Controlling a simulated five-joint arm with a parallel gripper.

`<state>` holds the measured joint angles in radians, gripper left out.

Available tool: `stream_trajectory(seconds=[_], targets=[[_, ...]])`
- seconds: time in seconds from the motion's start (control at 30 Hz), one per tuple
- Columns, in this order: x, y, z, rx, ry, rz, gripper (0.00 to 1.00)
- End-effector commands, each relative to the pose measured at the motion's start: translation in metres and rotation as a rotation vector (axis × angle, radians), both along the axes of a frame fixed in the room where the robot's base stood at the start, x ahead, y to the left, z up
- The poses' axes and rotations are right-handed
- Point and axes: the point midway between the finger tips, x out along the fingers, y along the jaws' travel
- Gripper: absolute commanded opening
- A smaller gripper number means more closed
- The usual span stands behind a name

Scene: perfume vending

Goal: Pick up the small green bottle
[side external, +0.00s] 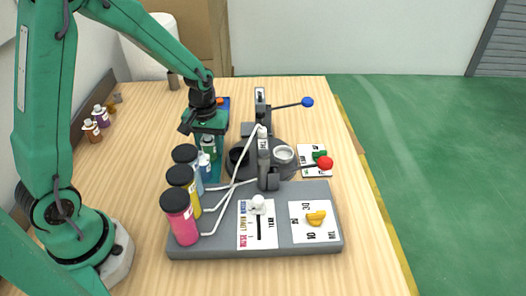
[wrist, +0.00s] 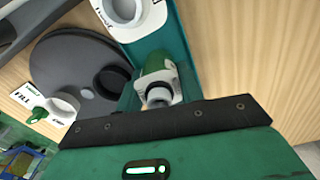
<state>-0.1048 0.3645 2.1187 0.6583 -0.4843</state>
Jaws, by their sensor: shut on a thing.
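The small green bottle (side external: 208,150) stands upright just beneath my gripper (side external: 207,132) in the side external view. My gripper is shut on it. In the wrist view the green bottle (wrist: 157,66) shows past the dark edge of my gripper, with a pale label and a dark and grey top.
A small white-capped bottle (side external: 207,160) stands close in front. Large blue, yellow and pink bottles stand on the grey machine base (side external: 270,246). A dark round platform (wrist: 55,62) with cups and levers lies beside the tray. Small bottles (side external: 93,130) stand at the left wall.

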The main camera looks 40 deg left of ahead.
Motion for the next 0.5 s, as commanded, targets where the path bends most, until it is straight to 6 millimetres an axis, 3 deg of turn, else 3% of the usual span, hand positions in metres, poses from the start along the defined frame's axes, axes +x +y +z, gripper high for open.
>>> stream_trajectory(seconds=[0.27,0.5], targets=[[0.001,0.000,0.008,0.000,-0.002,0.000,0.15],[0.001,0.000,0.034,0.001,-0.004,0.000,0.15]])
